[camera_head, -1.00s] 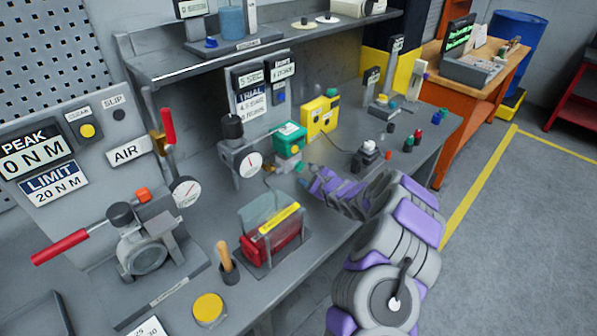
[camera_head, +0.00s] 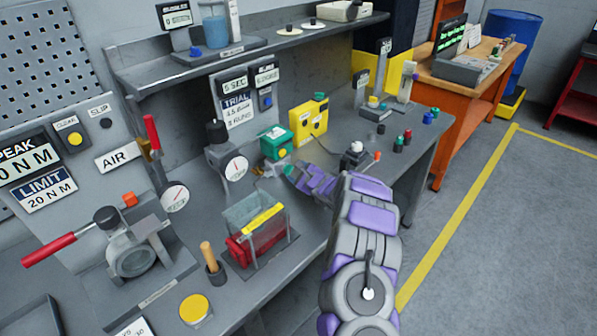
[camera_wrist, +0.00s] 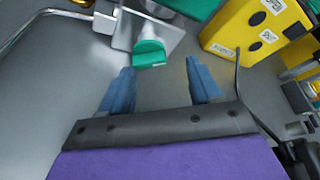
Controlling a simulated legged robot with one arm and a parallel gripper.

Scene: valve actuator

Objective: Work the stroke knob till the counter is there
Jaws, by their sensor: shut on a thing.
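The green knob (camera_wrist: 150,53) sits on a pale metal plate (camera_wrist: 150,30) in the wrist view. My gripper (camera_wrist: 161,66) has its two blue fingers on either side of this knob and is shut on it, though contact at the right finger is not clear to see. In the head view my gripper (camera_head: 288,172) is at the bench, just below the green box (camera_head: 277,143). A small display (camera_head: 266,76) above may be the counter; its text is too small to read. Beside it are a "5 SEC" display (camera_head: 235,84) and a "TRIAL" sign (camera_head: 237,109).
A yellow box (camera_head: 309,125) stands right of the green box. A gauge (camera_head: 236,168) stands to the left. A clear bin with red contents (camera_head: 253,240) is in front. Small coloured knobs (camera_head: 403,140) stand on the right of the bench. A shelf (camera_head: 250,50) overhangs the back.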

